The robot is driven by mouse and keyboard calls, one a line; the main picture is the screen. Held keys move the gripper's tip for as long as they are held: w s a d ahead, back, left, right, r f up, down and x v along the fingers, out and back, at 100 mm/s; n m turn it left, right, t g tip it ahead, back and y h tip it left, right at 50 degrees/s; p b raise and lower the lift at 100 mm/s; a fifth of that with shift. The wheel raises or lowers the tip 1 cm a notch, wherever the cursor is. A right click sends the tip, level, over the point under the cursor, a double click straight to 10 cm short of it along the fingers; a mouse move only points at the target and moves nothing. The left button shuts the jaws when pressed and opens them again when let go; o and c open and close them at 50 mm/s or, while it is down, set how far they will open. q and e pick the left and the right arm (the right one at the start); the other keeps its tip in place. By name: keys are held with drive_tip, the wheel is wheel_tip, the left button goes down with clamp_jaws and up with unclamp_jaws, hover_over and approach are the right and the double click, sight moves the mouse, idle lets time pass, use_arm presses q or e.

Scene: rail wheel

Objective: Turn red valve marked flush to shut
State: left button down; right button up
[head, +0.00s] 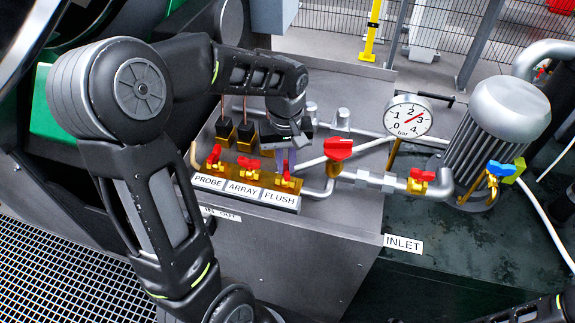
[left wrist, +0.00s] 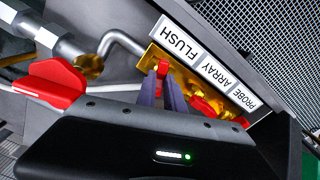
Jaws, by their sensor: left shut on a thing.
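The red flush valve handle (head: 287,181) sits on the brass manifold, above the white FLUSH label (head: 279,197). My left gripper (head: 287,160) comes down from above and has its fingers at this handle. In the left wrist view, the two purple-grey fingertips (left wrist: 161,82) are close together at the red flush handle (left wrist: 163,68), beside the FLUSH label. The gripper is shut on the handle, and the fingers hide part of it. My right gripper is not in view.
Red array (head: 248,167) and probe (head: 214,157) handles stand left of flush. A larger red handle (head: 338,148) is close to its right. A pressure gauge (head: 408,117), a red inlet valve (head: 420,180) and a blue-handled valve (head: 499,169) are further right.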

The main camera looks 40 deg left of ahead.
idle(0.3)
use_arm(q)
drive_tip(key=m, duration=0.4)
drive_tip(key=shift+p, duration=0.35)
drive_tip(key=c, duration=1.3)
unclamp_jaws()
drive_tip(key=shift+r, duration=0.1)
drive_tip(key=shift+r+p, duration=2.6)
drive_tip(key=shift+r, duration=0.85)
